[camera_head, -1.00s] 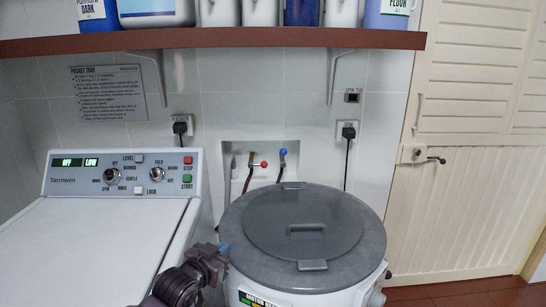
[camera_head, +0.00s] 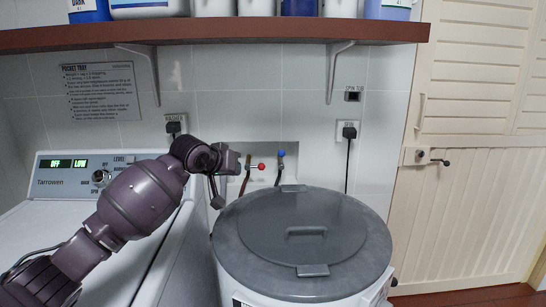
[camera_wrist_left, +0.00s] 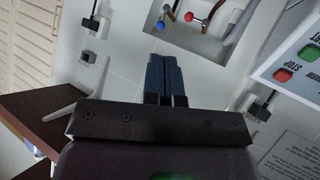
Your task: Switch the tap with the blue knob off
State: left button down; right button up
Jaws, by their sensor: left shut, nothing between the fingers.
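The tap with the blue knob (camera_head: 281,154) is in the wall recess above the grey-lidded tub. The blue knob (camera_wrist_left: 159,25) also shows near the top of the left wrist view, beyond the fingertips. The tap with the red knob (camera_head: 261,166) is just to its left in the head view; that red knob (camera_wrist_left: 189,17) is right of the blue one in the wrist view. My left gripper (camera_head: 238,163) is at the left side of the recess, left of both knobs and apart from the blue one. In the wrist view the left gripper's (camera_wrist_left: 164,60) dark blue fingers are shut and empty. My right gripper is not in view.
The grey-lidded tub (camera_head: 340,220) stands below the recess (camera_head: 262,150). A washing machine (camera_head: 55,188) is at the left, under my arm. A brown shelf (camera_head: 240,30) with bottles runs above, with brackets. A black plug and cable (camera_head: 348,140) hang to the right.

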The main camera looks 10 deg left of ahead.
aim_at(281, 152)
jog(key=i, duration=1)
